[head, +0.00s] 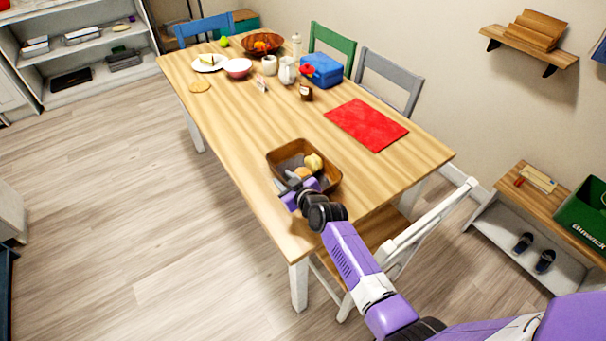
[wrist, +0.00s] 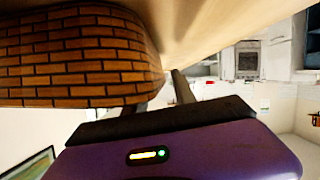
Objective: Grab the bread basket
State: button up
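The bread basket (head: 272,160) is a brown open rectangular basket on the near end of the wooden table, with bread pieces (head: 313,162) inside. My gripper (head: 284,183) is at the basket's near left side, by its rim, and covers part of it. In the wrist view the basket's brick-patterned wall (wrist: 75,60) fills the upper left, close to my fingers. My two dark fingers (wrist: 162,96) stand apart there, one by the wall's lower edge and one just past its right end. I cannot tell whether either finger touches the basket.
The wooden table (head: 240,110) has a red mat (head: 366,125) beyond the basket. A blue box (head: 322,70), jars, bowls and a plate (head: 209,62) stand farther back. A white chair (head: 428,222) is close to my arm on the right. The table's left side is clear.

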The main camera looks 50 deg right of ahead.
grip_shut()
jog(key=shift+r, duration=0.1)
dwell(1.3)
